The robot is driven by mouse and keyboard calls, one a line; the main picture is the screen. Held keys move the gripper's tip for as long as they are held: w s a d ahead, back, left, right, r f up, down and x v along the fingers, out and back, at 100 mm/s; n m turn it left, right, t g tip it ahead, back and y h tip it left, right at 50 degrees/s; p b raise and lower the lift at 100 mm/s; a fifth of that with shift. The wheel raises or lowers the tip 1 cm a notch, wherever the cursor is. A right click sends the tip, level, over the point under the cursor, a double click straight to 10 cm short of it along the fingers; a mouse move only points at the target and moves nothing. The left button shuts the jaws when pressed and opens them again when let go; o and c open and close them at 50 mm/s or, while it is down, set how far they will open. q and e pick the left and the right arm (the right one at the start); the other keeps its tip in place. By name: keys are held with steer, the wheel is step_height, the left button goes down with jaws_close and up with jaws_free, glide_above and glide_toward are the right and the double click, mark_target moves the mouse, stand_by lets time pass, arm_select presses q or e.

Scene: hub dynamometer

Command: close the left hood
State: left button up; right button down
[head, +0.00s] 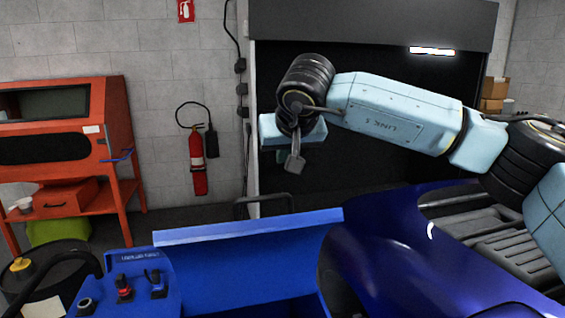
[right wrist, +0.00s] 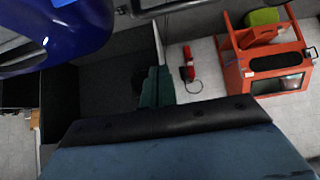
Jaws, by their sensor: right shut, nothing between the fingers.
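A blue panel (head: 250,238) with a lighter top edge, which looks like the left hood, stands raised at the lower middle of the head view. It is beside the blue control unit (head: 125,282) and left of the dark blue car (head: 395,250). Its lower part is cut off by the frame edge. My right gripper (head: 295,162) is above and behind the panel, apart from it, pointing down. In the right wrist view its dark green fingers (right wrist: 157,88) are closed and empty. My left gripper is not in view.
An orange cabinet (head: 60,135) stands at the left, with a fire extinguisher (head: 197,160) on the wall. A black barrel (head: 50,280) is at the lower left. The car body fills the lower right, under my right arm. Open air surrounds the gripper.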

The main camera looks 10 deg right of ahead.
steer(key=shift+w+f, duration=0.3)
steer(key=shift+f, duration=0.95)
steer(key=shift+w+f, duration=0.25)
steer(key=shift+f, duration=1)
steer(key=shift+w+f, duration=0.3)
steer(key=shift+f, duration=0.95)
steer(key=shift+s, duration=0.1)
